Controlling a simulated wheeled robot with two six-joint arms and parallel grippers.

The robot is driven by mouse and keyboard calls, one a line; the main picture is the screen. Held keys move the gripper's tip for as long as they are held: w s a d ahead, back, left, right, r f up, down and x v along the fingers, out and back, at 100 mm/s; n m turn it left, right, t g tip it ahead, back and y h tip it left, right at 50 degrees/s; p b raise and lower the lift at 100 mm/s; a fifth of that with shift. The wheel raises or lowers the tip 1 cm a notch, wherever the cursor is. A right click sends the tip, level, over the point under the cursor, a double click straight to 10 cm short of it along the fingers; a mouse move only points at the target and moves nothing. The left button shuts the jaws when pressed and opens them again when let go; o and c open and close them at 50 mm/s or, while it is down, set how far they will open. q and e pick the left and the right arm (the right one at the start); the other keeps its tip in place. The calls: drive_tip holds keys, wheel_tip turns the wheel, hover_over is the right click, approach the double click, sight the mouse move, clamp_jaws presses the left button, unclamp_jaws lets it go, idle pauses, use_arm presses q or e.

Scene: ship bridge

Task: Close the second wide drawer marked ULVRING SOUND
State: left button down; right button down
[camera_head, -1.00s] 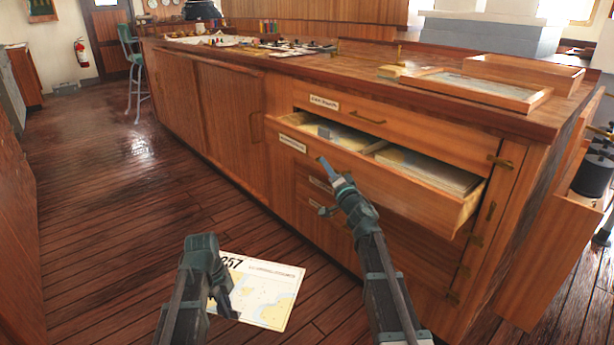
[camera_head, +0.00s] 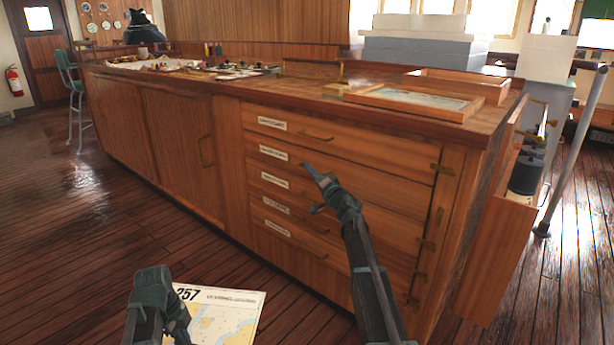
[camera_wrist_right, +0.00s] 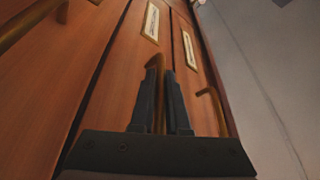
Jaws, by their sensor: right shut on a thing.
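The second wide drawer (camera_head: 370,178) is the second front from the top in the wooden chart cabinet. Its front sits flush with the fronts around it. Its label (camera_head: 273,152) is too small to read. My right gripper (camera_head: 308,170) is at this drawer's front, shut on the brass handle. In the right wrist view, the handle (camera_wrist_right: 155,68) shows between the two dark fingers (camera_wrist_right: 163,100). My left gripper (camera_head: 180,332) is low at the left, beside a chart sheet marked 257 (camera_head: 220,318). I cannot tell whether its fingers touch the sheet.
Other drawers (camera_head: 330,131) above and below are closed. Framed trays (camera_head: 420,101) lie on the cabinet top (camera_head: 330,96). A cabinet door (camera_head: 180,145) stands left of the drawers. A grey rail (camera_head: 575,150) rises at the right. The wooden floor (camera_head: 90,230) at the left is clear.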

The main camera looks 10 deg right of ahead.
drive_tip(key=shift+w+d, duration=0.15)
drive_tip(key=shift+d, duration=0.2)
drive_tip(key=c, duration=1.1)
unclamp_jaws()
drive_tip(key=shift+o, duration=0.9)
drive_tip(key=shift+a, duration=0.15)
use_arm(q)
drive_tip(key=shift+f, duration=0.15)
use_arm(e)
drive_tip(key=shift+s+f, duration=0.15)
drive_tip(key=shift+s, duration=0.3)
use_arm(q)
wheel_tip(320, 180, down, 2)
drive_tip(key=shift+f+b, duration=0.15)
drive_tip(key=shift+b, duration=1.1)
use_arm(e)
drive_tip(key=v, duration=1.1)
